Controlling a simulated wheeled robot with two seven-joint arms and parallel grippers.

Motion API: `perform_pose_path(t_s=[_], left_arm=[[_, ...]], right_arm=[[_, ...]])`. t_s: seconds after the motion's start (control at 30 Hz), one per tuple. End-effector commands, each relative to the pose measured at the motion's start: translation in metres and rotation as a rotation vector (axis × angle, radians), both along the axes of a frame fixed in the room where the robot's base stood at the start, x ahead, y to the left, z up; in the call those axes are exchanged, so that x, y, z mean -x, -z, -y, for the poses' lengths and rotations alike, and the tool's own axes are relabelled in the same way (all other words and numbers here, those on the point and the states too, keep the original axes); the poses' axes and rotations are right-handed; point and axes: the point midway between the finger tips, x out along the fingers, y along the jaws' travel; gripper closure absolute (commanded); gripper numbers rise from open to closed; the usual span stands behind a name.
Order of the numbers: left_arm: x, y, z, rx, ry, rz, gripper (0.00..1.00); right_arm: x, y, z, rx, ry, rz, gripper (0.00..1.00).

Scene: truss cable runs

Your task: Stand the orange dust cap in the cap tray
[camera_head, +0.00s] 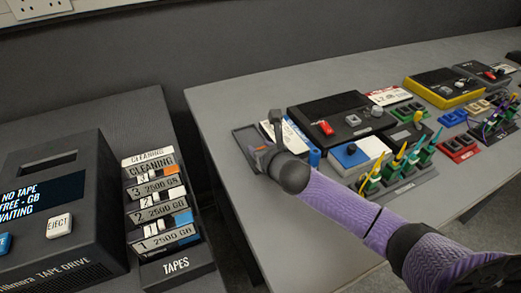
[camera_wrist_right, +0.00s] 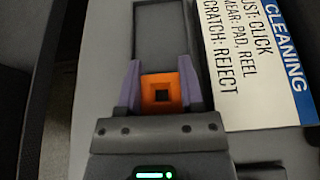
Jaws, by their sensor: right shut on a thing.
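My right gripper (camera_wrist_right: 160,82) is shut on the orange dust cap (camera_wrist_right: 160,94), which shows a square dark hole in its middle, between the two purple-grey fingers. In the head view the right gripper (camera_head: 262,151) is at the left end of the workbench and largely hides the cap. A dark, shallow rectangular tray (camera_wrist_right: 160,28), which looks like the cap tray, lies just beyond the fingertips in the wrist view. It also shows in the head view (camera_head: 240,133), partly covered by my gripper. I cannot tell whether the cap touches it. My left gripper is not in view.
A white and blue cleaning card (camera_wrist_right: 245,60) lies right of the tray. A black device (camera_head: 340,108), a blue-and-white box (camera_head: 358,152) and a rack of green connectors (camera_head: 398,172) stand further right. A tape drive (camera_head: 50,215) and tape rack (camera_head: 160,210) are at left.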

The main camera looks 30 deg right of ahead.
Motion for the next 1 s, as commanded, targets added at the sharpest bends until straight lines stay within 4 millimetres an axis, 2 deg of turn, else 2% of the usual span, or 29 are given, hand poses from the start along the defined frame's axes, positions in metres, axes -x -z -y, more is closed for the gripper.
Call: perform_pose_path(t_s=[0.03, 0.07, 0.2, 0.57, 0.67, 1.0], left_arm=[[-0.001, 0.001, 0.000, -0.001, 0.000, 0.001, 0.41], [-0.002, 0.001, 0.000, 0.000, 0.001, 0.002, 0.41], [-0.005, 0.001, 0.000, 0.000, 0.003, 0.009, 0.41], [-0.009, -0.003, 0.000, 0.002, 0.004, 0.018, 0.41], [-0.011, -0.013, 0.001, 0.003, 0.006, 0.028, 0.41], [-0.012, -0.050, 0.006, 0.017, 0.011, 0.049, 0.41]], right_arm=[[0.000, 0.001, 0.000, 0.000, 0.000, 0.000, 1.00], [0.000, 0.001, 0.000, 0.000, 0.000, 0.000, 0.47], [0.000, 0.001, 0.000, 0.000, 0.000, 0.000, 0.18], [0.004, -0.004, 0.000, 0.000, 0.000, 0.000, 0.16], [0.019, -0.012, -0.001, 0.001, -0.002, 0.000, 0.16], [0.093, -0.043, -0.006, 0.000, -0.002, -0.001, 0.16]])
